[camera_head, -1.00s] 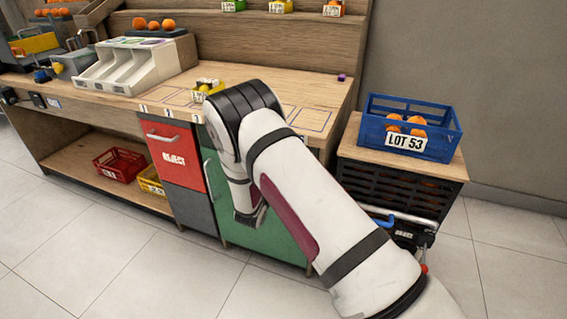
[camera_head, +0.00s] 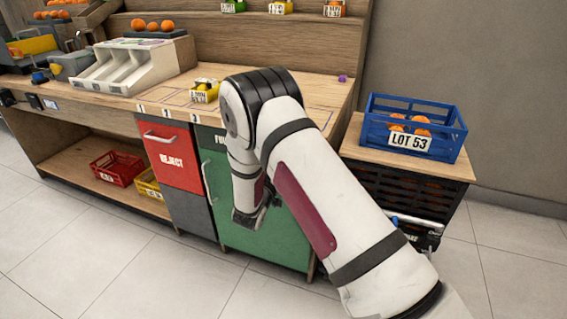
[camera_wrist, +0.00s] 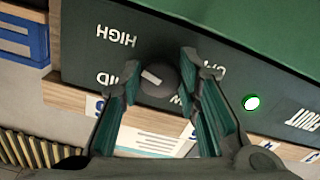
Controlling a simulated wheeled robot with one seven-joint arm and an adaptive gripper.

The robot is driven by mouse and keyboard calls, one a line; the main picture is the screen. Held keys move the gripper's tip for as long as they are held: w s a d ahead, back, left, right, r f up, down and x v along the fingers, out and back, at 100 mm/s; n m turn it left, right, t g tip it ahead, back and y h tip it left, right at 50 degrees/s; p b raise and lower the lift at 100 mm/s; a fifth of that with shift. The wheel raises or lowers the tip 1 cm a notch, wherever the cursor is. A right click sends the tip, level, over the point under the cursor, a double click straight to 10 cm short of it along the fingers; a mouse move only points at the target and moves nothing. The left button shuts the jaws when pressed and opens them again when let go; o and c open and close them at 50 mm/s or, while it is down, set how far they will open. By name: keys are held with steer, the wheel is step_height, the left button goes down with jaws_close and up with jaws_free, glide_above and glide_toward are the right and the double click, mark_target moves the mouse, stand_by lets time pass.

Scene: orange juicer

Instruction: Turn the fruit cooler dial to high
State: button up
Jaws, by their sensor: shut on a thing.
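The fruit cooler is the green cabinet (camera_head: 275,245) under the counter, its front partly hidden by my arm. In the wrist view its dark green panel (camera_wrist: 85,50) carries a round dark dial (camera_wrist: 165,83) with a white pointer mark. The labels HIGH, MID, one ending in W and a partly hidden one surround the dial, upside down in this view. The mark slants to the picture's left, on the HIGH and MID side; I cannot tell exactly which it meets. My gripper (camera_wrist: 160,67) has its teal fingers on both sides of the dial, shut on it. In the head view my gripper (camera_head: 252,216) is at the cooler front.
A green lit button (camera_wrist: 251,103) is right of the dial. A red REJECT bin front (camera_head: 172,160) stands left of the cooler. A blue LOT 53 crate (camera_head: 455,142) with oranges sits on a stand to the right. The floor in front is clear.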

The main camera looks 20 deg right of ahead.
steer(key=shift+f, duration=0.15)
steer(key=o, duration=1.1)
steer(key=v, duration=1.2)
